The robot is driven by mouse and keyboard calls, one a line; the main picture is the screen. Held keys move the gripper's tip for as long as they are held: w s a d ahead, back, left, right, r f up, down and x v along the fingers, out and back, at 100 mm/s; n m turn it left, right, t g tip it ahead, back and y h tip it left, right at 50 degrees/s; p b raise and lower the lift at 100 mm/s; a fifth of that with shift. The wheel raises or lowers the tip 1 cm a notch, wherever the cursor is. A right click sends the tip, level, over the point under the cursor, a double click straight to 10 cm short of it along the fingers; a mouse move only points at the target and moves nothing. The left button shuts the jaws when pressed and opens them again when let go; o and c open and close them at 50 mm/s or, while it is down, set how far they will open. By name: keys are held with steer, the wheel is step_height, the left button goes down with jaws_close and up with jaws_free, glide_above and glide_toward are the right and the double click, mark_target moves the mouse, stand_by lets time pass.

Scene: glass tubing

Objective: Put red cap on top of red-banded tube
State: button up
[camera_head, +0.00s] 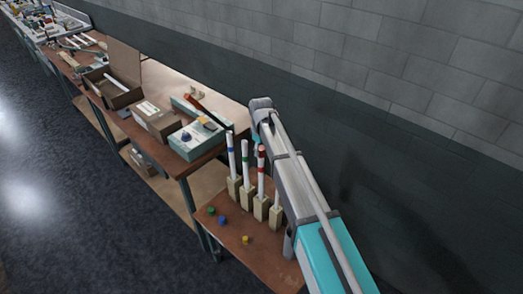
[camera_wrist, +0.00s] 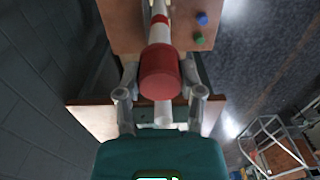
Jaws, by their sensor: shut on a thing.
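The red cap (camera_wrist: 160,76) is between the fingers of my gripper (camera_wrist: 160,86) in the wrist view, and the gripper is shut on it. The red-banded tube (camera_wrist: 159,32) extends beyond the cap in that view, roughly in line with it. Whether the cap touches the tube cannot be told. In the head view the red-banded tube (camera_head: 261,182) stands upright in a pale block, close beside my arm.
A blue-banded tube (camera_head: 231,155) and a green-banded tube (camera_head: 245,160) stand in blocks to the left. Green (camera_head: 211,210), blue (camera_head: 222,219) and yellow (camera_head: 245,239) caps lie on the table in front. Boxes (camera_head: 196,138) occupy the neighbouring table. A wall runs behind.

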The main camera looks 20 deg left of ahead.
steer(key=shift+f, duration=0.3)
stand_by(0.5)
steer(key=o, duration=0.8)
steer(key=shift+o, duration=0.2)
steer(key=shift+o, duration=0.6)
steer(key=shift+r, duration=0.1)
steer(key=shift+r+p, duration=3.8)
steer(key=shift+r, duration=0.15)
